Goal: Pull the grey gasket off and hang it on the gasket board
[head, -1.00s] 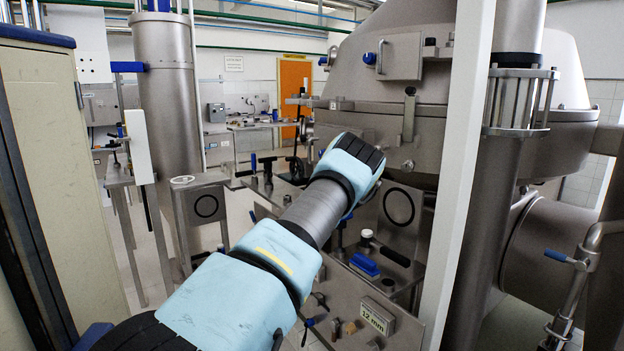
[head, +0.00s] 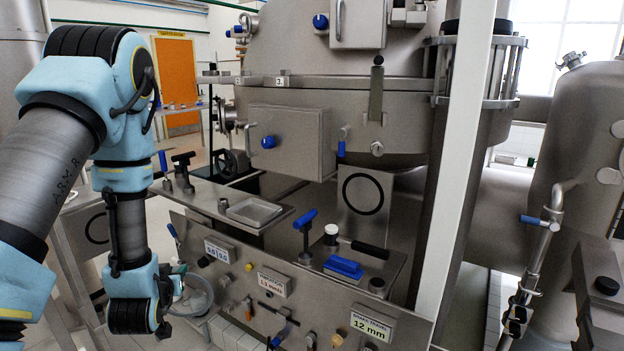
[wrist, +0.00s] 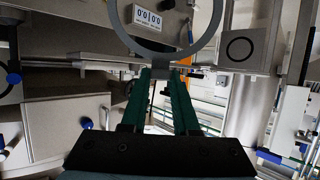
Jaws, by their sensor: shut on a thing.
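The grey gasket (wrist: 127,36) is a flat ring at the top of the wrist view, cut off by the picture's upper edge. My gripper (wrist: 163,72) is shut on a grey part at the ring's lower edge and holds it out ahead of the fingers. In the head view my gripper (head: 178,278) is small at the lower left, by the front panel, and its hold is unclear there. One plate with a black ring (head: 363,195) hangs under the machine. Another black ring (head: 97,228) is on a plate behind my arm. I cannot tell which plate is the gasket board.
The front panel carries a counter display (head: 218,252), knobs and a 12 mm sign (head: 371,325). A blue-handled tool (head: 305,232) and a blue block (head: 343,268) stand on the ledge. A pale bucket (head: 197,298) is near my gripper. A white post (head: 461,170) rises at right.

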